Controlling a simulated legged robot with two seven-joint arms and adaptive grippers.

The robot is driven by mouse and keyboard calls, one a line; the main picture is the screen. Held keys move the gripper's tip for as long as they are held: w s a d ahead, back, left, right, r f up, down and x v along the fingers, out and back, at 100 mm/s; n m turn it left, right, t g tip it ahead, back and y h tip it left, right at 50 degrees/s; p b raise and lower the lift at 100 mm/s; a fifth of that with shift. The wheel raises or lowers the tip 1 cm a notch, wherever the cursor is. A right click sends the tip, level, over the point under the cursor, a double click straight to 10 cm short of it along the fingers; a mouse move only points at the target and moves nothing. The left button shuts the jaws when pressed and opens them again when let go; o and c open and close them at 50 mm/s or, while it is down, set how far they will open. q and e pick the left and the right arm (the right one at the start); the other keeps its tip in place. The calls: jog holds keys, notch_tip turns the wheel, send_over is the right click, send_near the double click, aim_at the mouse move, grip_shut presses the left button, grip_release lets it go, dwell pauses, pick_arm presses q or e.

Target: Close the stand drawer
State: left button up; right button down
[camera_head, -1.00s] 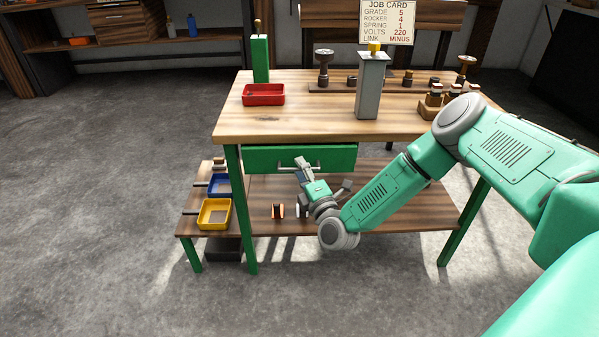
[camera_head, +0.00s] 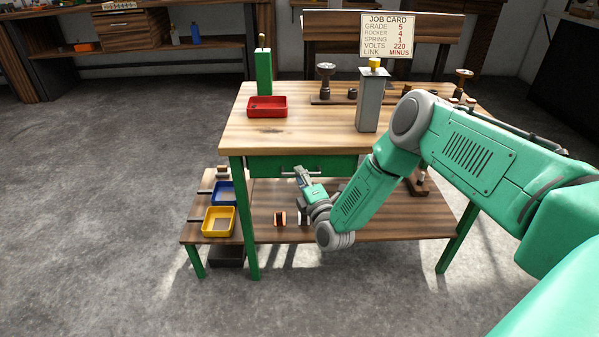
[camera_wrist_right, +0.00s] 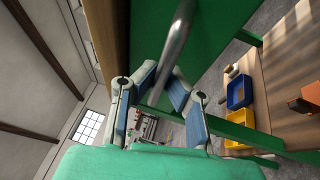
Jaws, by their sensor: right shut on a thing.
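The stand drawer (camera_head: 262,167) is a green front under the wooden top of the stand (camera_head: 300,135). It sits close under the top's front edge; any remaining gap is hard to judge. Its metal handle (camera_head: 287,172) also shows as a grey bar in the right wrist view (camera_wrist_right: 176,42). My right gripper (camera_head: 301,173) is at the handle in front of the drawer. In the wrist view its two fingers (camera_wrist_right: 163,88) are around the bar, shut on it. My forearm hides the right end of the drawer front. My left gripper is not in view.
A red tray (camera_head: 267,107) and a grey post (camera_head: 370,105) stand on the top. Yellow (camera_head: 219,222) and blue (camera_head: 223,193) trays sit on the low left shelf. A brown pegged block (camera_head: 418,184) shows below the top's front edge, beside my arm.

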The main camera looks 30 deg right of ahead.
jog(key=shift+w+d+f, duration=0.15)
jog(key=shift+d+f, duration=0.05)
jog(key=shift+f, duration=0.1)
jog(key=shift+w+d, duration=0.1)
jog(key=shift+d, duration=0.2)
jog(key=c, duration=1.6)
grip_release()
jog(key=shift+f, duration=0.1)
jog(key=shift+w+d, duration=0.1)
jog(key=shift+w, duration=0.05)
jog(key=shift+r, duration=0.2)
jog(key=v, duration=1.2)
